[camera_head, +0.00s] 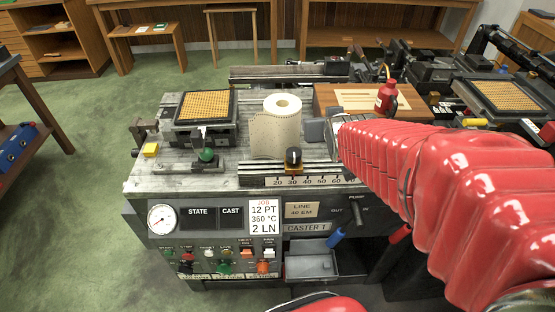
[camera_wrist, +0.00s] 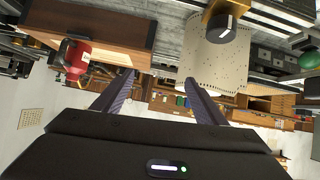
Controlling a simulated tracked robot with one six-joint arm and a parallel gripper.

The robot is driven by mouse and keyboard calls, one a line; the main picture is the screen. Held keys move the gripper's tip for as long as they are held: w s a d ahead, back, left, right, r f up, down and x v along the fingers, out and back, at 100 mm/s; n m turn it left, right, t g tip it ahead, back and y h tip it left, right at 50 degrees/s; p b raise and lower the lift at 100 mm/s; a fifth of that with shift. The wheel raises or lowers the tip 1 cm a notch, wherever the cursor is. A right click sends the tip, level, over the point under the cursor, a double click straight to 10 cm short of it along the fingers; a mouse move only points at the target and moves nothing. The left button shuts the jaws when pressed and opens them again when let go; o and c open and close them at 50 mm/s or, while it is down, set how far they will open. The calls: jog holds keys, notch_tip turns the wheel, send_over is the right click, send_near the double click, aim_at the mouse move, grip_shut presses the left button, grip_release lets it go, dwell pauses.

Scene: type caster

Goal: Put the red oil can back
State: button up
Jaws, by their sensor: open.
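The red oil can (camera_head: 386,95) stands upright on the right part of a wooden box top, behind my red-sleeved arm in the head view. In the wrist view the oil can (camera_wrist: 76,56) is at the upper left against the wooden box (camera_wrist: 100,28), and the picture looks upside down. My gripper (camera_wrist: 159,77) shows in the wrist view with its two fingers spread and nothing between them. It is apart from the can, which lies to the left of the fingers. In the head view the gripper is mostly hidden by my arm.
A paper roll (camera_head: 283,105) stands on the caster left of the wooden box (camera_head: 322,99). A black-topped knob (camera_head: 293,157) sits above the number scale. A green-knobbed part (camera_head: 206,155) and a framed yellow grid (camera_head: 205,106) are further left. Dark machinery crowds the right.

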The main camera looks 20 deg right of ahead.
jog(key=s+a+n+g+y, duration=0.2)
jog(key=s+a+g, duration=0.3)
jog(key=s+a, duration=1)
jog(key=s+y, duration=0.1)
jog(key=s, duration=0.3)
jog(key=shift+a+n+y, duration=0.3)
jog(key=shift+a+n, duration=0.05)
jog(key=shift+n, duration=0.05)
jog(key=shift+r, duration=0.1)
